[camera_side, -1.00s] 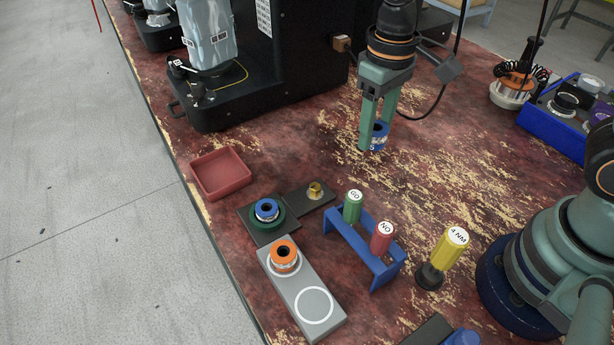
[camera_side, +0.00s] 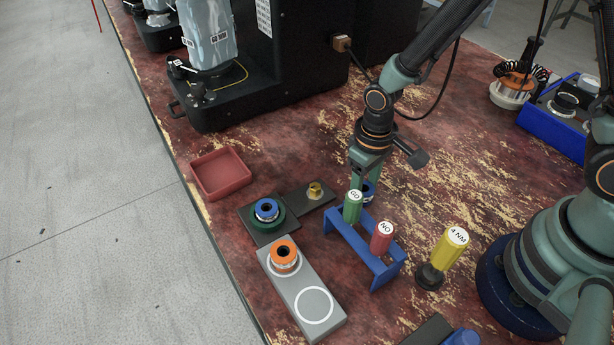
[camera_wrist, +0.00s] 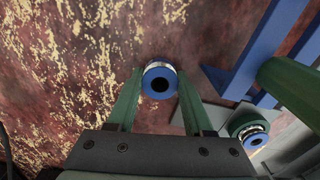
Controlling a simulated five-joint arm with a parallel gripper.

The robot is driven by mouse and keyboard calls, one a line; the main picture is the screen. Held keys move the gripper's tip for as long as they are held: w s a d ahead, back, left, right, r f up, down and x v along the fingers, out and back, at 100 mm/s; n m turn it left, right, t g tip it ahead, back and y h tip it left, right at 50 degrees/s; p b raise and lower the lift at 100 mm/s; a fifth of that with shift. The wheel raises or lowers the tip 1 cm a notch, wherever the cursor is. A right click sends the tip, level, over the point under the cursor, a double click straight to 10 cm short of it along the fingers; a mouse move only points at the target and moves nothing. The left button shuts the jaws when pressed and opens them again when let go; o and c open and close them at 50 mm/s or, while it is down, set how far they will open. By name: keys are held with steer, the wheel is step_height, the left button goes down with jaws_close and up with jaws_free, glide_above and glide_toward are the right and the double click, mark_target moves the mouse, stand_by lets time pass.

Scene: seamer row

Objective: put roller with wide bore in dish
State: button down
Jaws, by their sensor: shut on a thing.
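My gripper (camera_side: 358,190) is shut on a blue-ended roller (camera_wrist: 160,81) with a dark round bore, its end facing the wrist camera. In the side view this held roller (camera_side: 368,190) is partly hidden behind the blue rack and green handle. A second blue roller (camera_side: 267,209) sits on a dark green round seat; it also shows in the wrist view (camera_wrist: 255,141). An orange roller (camera_side: 285,254) stands inside a white ring on a grey plate. The dish, a red square tray (camera_side: 221,190), is empty, left of my gripper. Bore widths are hard to compare.
A blue rack (camera_side: 351,241) with green (camera_side: 353,207) and red (camera_side: 382,238) handles stands just in front of my gripper. A yellow driver (camera_side: 449,246) stands to its right. A brass piece (camera_side: 315,190) on a dark plate lies between gripper and dish. A black machine (camera_side: 270,90) stands behind.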

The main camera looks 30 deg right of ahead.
steer(key=shift+f, duration=0.2)
steer(key=shift+c, duration=1.5)
jaws_free()
step_height(320, 180, up, 12)
steer(key=f, duration=0.1)
steer(key=s+d+r+m+t, duration=0.2)
steer(key=d+r+t, duration=0.3)
steer(key=d+r, duration=0.6)
step_height(320, 180, up, 2)
steer(key=shift+r, duration=0.15)
steer(key=shift+o, duration=0.5)
steer(key=shift+s+d+r+t, duration=0.25)
steer(key=shift+t, duration=0.05)
